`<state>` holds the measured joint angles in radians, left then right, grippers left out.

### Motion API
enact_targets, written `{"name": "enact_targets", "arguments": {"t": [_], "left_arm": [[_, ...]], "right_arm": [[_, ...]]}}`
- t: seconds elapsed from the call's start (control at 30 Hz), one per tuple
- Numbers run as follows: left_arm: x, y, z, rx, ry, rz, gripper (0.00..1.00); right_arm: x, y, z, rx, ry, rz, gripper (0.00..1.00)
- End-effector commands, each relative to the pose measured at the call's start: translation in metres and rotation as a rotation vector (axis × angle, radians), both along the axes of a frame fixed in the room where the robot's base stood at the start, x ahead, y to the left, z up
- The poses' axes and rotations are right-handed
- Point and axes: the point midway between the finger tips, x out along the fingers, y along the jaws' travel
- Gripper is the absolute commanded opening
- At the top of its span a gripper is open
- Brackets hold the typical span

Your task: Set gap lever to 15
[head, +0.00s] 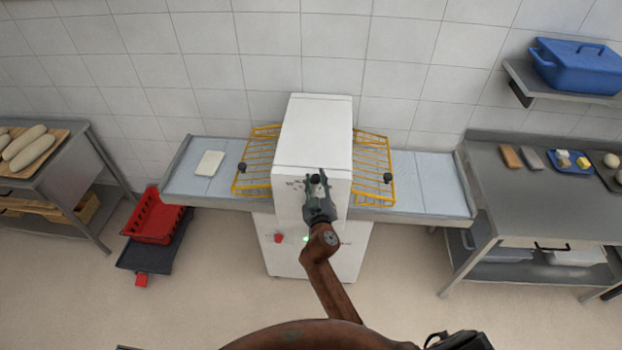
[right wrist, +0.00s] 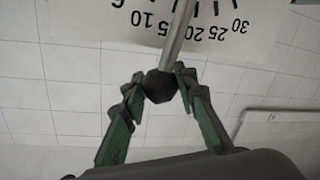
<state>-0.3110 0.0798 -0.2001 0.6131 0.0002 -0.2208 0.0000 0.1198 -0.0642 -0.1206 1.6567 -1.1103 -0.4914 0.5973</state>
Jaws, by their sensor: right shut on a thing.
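The gap lever shows in the right wrist view as a grey rod (right wrist: 178,38) with a black knob (right wrist: 160,86) at its end. My right gripper (right wrist: 162,88) has its two fingers shut on the knob. The rod crosses a pale scale plate (right wrist: 245,18), whose numbers appear upside down; it passes between the 15 and the 20 there, but its exact setting is hard to tell. In the head view, my right gripper (head: 318,187) is at the front of the white machine (head: 312,130) and hides most of the lever. My left gripper is not in view.
Yellow wire guards (head: 258,160) flank the machine over its side tables. A pale block (head: 209,163) lies on the left table. A red button (head: 278,238) is on the machine's lower front. A steel bench (head: 520,200) stands at right.

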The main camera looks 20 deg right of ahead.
Motion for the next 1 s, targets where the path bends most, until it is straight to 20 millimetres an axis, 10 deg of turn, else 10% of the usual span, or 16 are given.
{"name": "enact_targets", "arguments": {"t": [0.13, 0.17, 0.4, 0.77, 1.0], "left_arm": [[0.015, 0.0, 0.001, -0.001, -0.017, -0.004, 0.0], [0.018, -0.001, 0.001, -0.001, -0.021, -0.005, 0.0], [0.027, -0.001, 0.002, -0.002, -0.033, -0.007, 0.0], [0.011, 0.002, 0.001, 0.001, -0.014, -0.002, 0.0], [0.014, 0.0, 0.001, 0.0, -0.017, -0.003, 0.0]], "right_arm": [[0.0, 0.0, 0.0, -0.001, 0.0, 0.0, 0.0], [0.0, 0.0, 0.0, -0.001, 0.0, 0.0, 0.29], [0.001, 0.001, 0.0, -0.001, 0.0, 0.001, 0.45], [0.001, 0.001, 0.006, -0.002, -0.003, 0.0, 0.46], [0.001, 0.002, 0.047, 0.0, -0.007, 0.002, 0.46]]}}
